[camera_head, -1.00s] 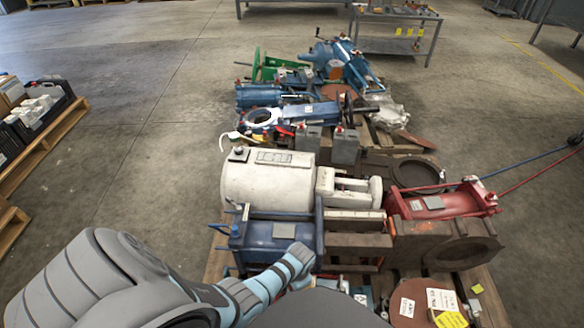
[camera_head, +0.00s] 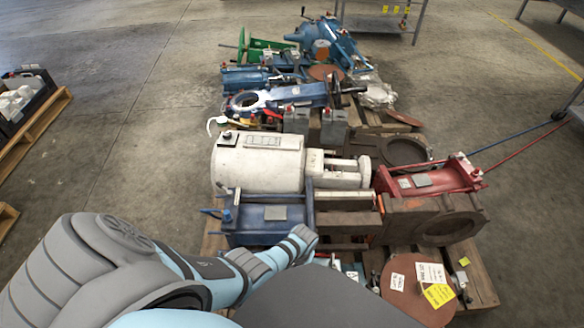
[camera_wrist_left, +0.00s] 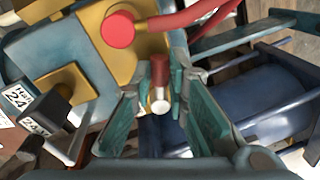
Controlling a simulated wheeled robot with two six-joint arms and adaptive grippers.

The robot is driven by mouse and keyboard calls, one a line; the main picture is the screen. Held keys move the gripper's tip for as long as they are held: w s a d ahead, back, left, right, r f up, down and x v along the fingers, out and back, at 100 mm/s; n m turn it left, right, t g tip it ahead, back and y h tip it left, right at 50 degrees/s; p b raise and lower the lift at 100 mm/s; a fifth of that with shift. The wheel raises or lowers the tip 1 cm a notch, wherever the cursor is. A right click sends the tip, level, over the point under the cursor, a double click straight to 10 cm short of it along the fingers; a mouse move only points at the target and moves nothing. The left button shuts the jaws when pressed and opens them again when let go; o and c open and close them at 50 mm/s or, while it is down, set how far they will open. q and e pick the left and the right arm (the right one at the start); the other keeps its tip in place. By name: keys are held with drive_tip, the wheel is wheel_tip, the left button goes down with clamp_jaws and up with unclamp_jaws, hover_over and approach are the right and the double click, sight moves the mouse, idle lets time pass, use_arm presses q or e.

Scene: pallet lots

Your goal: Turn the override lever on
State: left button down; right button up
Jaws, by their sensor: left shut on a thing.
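In the left wrist view my left gripper (camera_wrist_left: 161,84) is shut on a small red stub with a pale, rounded end (camera_wrist_left: 159,92), which looks like the lever. The stub sits in front of a brass-coloured valve body (camera_wrist_left: 150,45). A red hub with a curved red handle (camera_wrist_left: 118,29) is mounted just above it. I cannot tell for certain which red part is the override lever or which way it is set. In the head view my left arm reaches to the front of the pallet, and its fingers are hidden. My right gripper is not in view.
A blue cylinder unit (camera_head: 268,219) lies beside the arm's end, with a white cylinder (camera_head: 258,163) behind it and a red actuator (camera_head: 430,178) to the right.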

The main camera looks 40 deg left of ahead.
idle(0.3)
use_arm(q)
drive_tip(key=c, duration=1.6)
unclamp_jaws()
drive_tip(key=shift+o, duration=0.2)
wheel_tip(320, 180, up, 10)
